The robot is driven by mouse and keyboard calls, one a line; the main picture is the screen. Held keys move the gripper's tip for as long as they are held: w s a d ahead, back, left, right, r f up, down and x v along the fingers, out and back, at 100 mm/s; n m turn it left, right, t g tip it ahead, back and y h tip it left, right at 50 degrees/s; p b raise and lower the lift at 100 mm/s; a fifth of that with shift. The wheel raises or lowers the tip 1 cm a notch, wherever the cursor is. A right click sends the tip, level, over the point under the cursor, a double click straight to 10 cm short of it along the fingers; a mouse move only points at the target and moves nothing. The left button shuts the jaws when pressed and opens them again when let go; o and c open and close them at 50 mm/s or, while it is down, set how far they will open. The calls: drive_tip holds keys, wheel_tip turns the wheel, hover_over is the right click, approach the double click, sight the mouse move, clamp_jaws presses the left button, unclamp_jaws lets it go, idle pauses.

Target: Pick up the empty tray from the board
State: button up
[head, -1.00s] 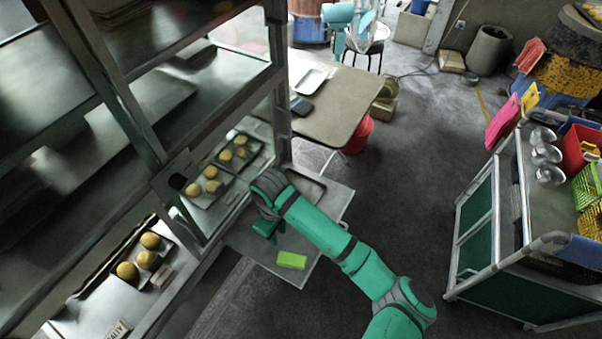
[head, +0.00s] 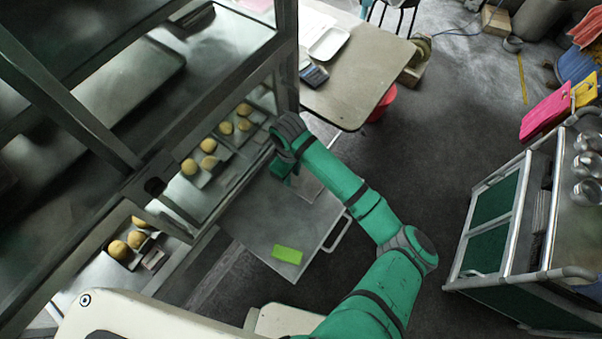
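The board (head: 250,228) is a flat grey shelf that juts out from the front of the glass cabinet. The empty tray (head: 308,187) is a shallow grey-brown tray at the board's far right end, partly hidden behind my arm. My gripper (head: 279,179) hangs from the wrist over the far part of the board, just left of the visible part of the tray. Its fingertips are small and dark, so I cannot tell their opening or whether they touch the tray.
A bright green block (head: 287,254) lies on the board's near part. Trays of buns (head: 208,162) stand inside the cabinet on the left. A table (head: 362,75) is behind the board, and a trolley (head: 508,220) stands at right. Floor between is clear.

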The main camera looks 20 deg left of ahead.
drive_tip(key=shift+s+a+f, duration=0.1)
drive_tip(key=shift+s+f, duration=0.05)
drive_tip(key=shift+f, duration=1.65)
drive_tip(key=shift+s+a+f, duration=0.1)
drive_tip(key=shift+f, duration=1.65)
clamp_jaws()
